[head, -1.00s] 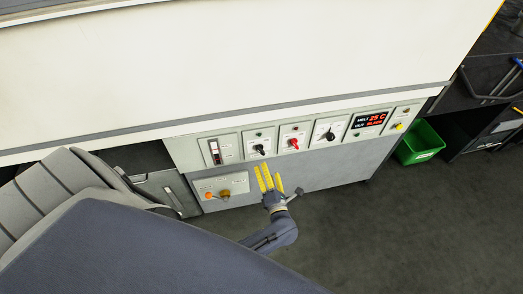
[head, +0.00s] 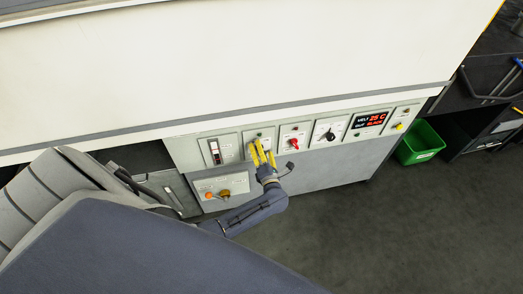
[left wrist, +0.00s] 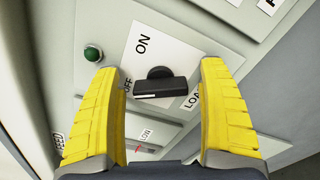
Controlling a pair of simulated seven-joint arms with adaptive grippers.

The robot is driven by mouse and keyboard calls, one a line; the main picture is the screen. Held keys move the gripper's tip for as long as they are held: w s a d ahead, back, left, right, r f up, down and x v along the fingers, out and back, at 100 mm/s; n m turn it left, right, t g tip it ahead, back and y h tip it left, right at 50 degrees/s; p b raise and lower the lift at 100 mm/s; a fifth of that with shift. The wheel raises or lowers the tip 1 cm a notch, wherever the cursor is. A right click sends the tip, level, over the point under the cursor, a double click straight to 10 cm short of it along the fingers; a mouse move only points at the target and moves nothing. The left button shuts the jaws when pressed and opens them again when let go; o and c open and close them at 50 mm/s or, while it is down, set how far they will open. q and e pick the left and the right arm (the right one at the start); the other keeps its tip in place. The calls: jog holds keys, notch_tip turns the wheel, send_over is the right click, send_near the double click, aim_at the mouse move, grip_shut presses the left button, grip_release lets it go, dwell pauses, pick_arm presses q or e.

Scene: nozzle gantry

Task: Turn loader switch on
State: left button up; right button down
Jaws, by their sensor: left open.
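The loader switch (left wrist: 160,86) is a black rotary knob on a white label plate, with ON above it, OFF at its left and part of a word starting LOA at lower right. Its bar lies roughly crosswise, with a white mark on the end near OFF. My left gripper (left wrist: 160,68) is open, its yellow fingers on either side of the knob with gaps to both. In the head view, my left gripper (head: 261,150) is up at the second panel from the left and covers the knob. My right gripper is not in view.
A green lamp or button (left wrist: 93,53) sits left of the label. On the console, a rocker switch (head: 215,152) is left, a red knob (head: 293,142) and another black knob (head: 330,136) right, an orange button (head: 209,195) below. A green bin (head: 420,144) stands on the floor.

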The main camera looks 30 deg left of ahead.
pick_arm(q)
jog(key=shift+c, duration=0.6)
jog(key=c, duration=1.5)
jog(key=shift+w+r, duration=0.1)
grip_shut()
